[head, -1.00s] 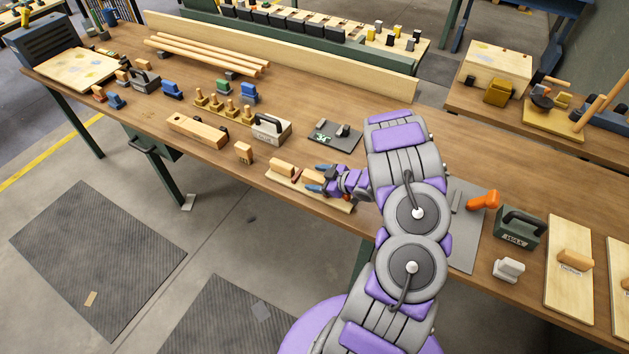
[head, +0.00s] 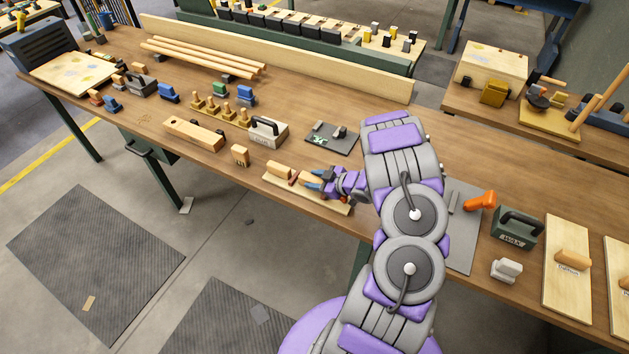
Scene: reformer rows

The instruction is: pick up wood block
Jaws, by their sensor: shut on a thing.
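A pale wood board (head: 334,206) lies along the front edge of the workbench. A small wood block (head: 305,179) is at the middle of the board, between the blue fingertips of my gripper (head: 314,180). My gripper reaches in from the right and is shut on this block. The block is at or very near the board; I cannot tell if there is a gap. A second wood block (head: 279,170) sits at the left of the board, with a small dark red piece (head: 293,180) between the two.
An upright wood block (head: 240,155), a long wooden block (head: 193,133), brass pieces (head: 228,113) and a grey box with a handle (head: 268,131) stand to the left. A dark plate (head: 331,138) lies behind my gripper. An orange tool (head: 482,200) and green box (head: 515,229) are right.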

